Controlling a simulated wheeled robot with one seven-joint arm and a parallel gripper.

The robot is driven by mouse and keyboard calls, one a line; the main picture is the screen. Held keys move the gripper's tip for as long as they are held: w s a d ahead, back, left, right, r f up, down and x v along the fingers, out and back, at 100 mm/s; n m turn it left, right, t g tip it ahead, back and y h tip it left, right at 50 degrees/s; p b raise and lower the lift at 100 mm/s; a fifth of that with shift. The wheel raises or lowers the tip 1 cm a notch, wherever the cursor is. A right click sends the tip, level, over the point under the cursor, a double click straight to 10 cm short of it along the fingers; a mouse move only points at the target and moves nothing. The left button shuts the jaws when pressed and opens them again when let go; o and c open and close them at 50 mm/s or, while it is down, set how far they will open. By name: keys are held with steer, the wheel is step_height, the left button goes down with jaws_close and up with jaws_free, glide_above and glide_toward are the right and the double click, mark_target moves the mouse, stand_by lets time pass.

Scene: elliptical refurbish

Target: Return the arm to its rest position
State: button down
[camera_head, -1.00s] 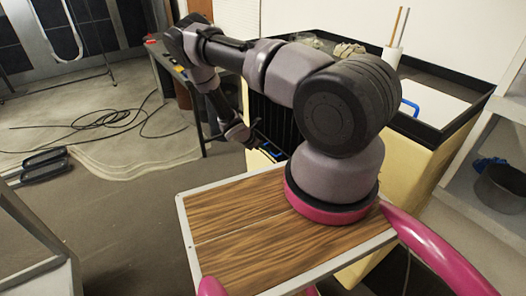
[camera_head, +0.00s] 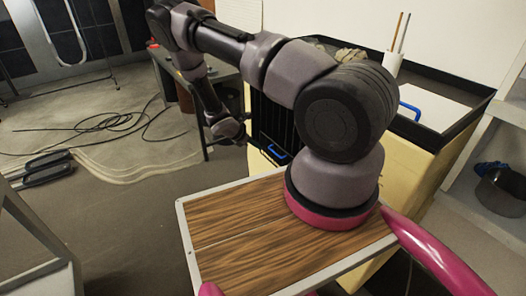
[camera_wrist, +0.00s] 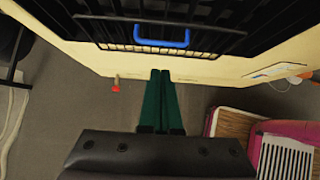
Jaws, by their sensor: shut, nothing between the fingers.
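My gripper (camera_wrist: 161,88) shows in the wrist view with its two green fingers side by side, shut and with nothing between them. It points down over the grey floor, in front of a cream cabinet (camera_wrist: 95,55). In the head view my arm reaches up and to the left from its mount and bends down, with its wrist end hanging to the left of the black rack. The fingertips cannot be made out clearly there.
A black wire rack (camera_head: 275,125) with a blue handle (camera_head: 278,152) is close beside the wrist. A dark table (camera_head: 168,62) stands behind the arm. Black cables (camera_head: 110,122) lie on the floor at left. Shelves with a pot (camera_head: 502,190) stand at right. Open floor lies at left.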

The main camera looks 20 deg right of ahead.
steer(key=s+a+r+m+y, duration=0.2)
steer(key=r+m, duration=0.5)
steer(key=r, duration=1.1)
steer(key=s+a+r+m+y, duration=0.25)
steer(key=r+m, duration=0.35)
steer(key=r, duration=1.2)
steer(key=s+a+r+m+t+y, duration=0.2)
steer(key=s+r+m, duration=0.3)
steer(key=s+r, duration=0.6)
steer(key=s+a+r+m+t+y, duration=0.3)
steer(key=s+r+m, duration=0.3)
steer(key=s+r, duration=0.5)
steer(key=shift+s+a+r+t+y, duration=0.25)
steer(key=shift+s+r+t+y, duration=0.1)
steer(key=shift+s, duration=0.1)
